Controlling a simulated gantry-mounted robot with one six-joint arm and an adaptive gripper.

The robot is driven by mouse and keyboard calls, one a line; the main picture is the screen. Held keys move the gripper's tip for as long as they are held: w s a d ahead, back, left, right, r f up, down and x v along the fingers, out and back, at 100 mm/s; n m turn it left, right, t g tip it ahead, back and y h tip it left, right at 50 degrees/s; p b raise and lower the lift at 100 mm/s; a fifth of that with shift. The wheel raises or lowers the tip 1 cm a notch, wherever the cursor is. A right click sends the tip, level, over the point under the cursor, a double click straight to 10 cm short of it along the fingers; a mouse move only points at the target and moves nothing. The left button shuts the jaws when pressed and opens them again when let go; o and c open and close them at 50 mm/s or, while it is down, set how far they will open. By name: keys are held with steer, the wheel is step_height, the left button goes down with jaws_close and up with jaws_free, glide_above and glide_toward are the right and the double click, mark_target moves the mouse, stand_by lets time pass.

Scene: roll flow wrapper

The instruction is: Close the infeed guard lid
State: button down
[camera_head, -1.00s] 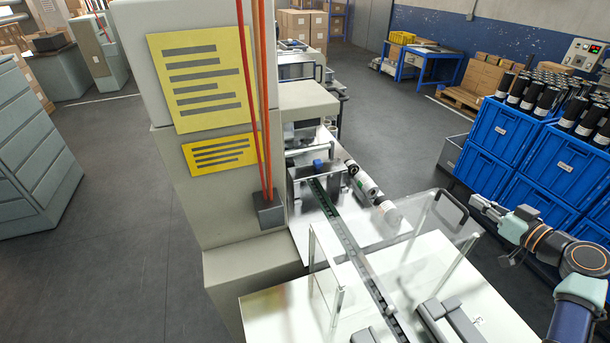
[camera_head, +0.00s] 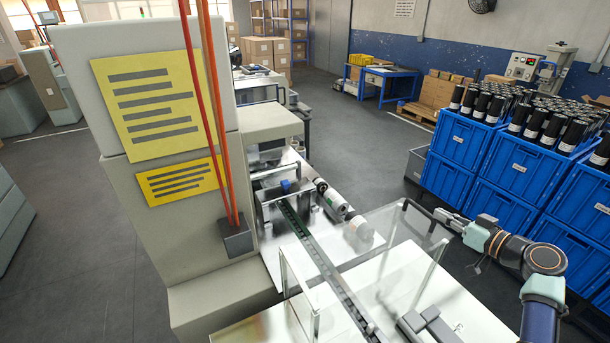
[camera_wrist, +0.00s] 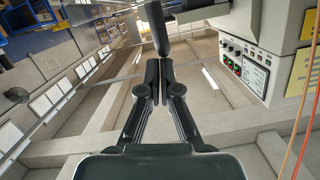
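The infeed guard lid (camera_head: 385,226) is a clear panel raised and tilted over the infeed conveyor (camera_head: 325,268). Its dark handle (camera_head: 418,208) is at the lid's upper right edge. My gripper (camera_head: 438,213) is just right of the handle in the head view. In the wrist view, my gripper (camera_wrist: 166,62) has its two dark fingers nearly together with nothing between them. A dark bar (camera_wrist: 157,28), which looks like the handle, lies just beyond the fingertips. I cannot tell whether they touch it.
The cream wrapper cabinet (camera_head: 195,245) with yellow signs stands at left. Blue crates (camera_head: 530,165) with black rolls are stacked behind my arm at right. Open floor lies behind the machine.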

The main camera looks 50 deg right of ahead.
steer(key=s+a+r+p, duration=0.1)
steer(key=s+a+r, duration=0.1)
steer(key=s+r, duration=0.3)
steer(key=v, duration=0.4)
steer(key=shift+s+d+p, duration=0.25)
steer(key=shift+s+p, duration=0.05)
steer(key=shift+s, duration=0.25)
steer(key=shift+f, duration=0.1)
